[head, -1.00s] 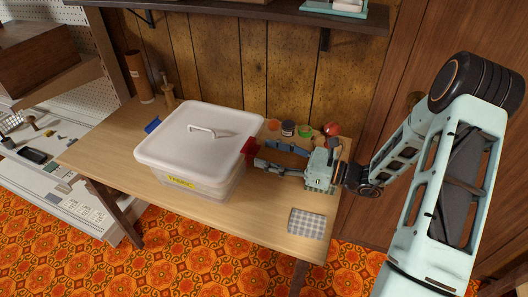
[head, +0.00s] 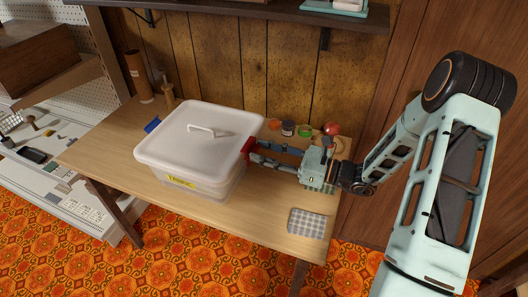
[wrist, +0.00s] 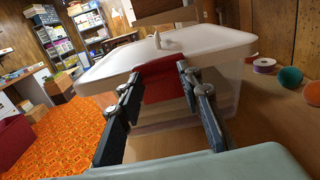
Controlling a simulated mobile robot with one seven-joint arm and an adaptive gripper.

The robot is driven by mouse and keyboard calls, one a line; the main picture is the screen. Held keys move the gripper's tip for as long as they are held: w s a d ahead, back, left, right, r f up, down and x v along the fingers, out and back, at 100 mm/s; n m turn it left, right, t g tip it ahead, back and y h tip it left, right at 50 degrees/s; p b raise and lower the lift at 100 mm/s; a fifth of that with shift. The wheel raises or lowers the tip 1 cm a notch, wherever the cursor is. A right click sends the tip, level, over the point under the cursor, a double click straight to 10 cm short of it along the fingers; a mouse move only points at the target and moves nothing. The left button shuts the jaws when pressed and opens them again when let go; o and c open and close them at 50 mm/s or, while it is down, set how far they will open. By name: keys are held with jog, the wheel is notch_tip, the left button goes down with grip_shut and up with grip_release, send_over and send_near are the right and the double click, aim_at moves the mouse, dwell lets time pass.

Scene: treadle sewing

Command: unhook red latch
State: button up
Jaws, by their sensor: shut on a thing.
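The clear storage box (head: 190,180) with a white lid (head: 205,135) sits on the table. The red latch (head: 246,149) is on the box's right side and shows large in the wrist view (wrist: 160,84), at the lid's edge. My gripper (head: 254,151) reaches it from the right and is shut on the red latch, with one finger at each side of it. In the wrist view, my fingertips (wrist: 158,75) flank the latch. Whether the latch is hooked or loose is hard to tell. A blue latch (head: 152,125) shows on the box's left side.
A checked cloth (head: 307,221) lies at the front right. A cardboard tube (head: 138,77) stands at the back left. The table's front right is mostly clear.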

jog(key=y+b, duration=0.1)
jog(key=f+y+b, duration=0.1)
jog(key=b, duration=0.1)
jog(key=shift+s+d+f+t, duration=0.15)
jog(key=shift+d+f+t, duration=0.1)
jog(key=shift+d+t, duration=0.15)
jog(key=shift+r+b, duration=0.1)
jog(key=shift+b, duration=0.3)
jog(key=o, duration=1.2)
jog(key=shift+c, duration=0.2)
jog(key=v, duration=1.2)
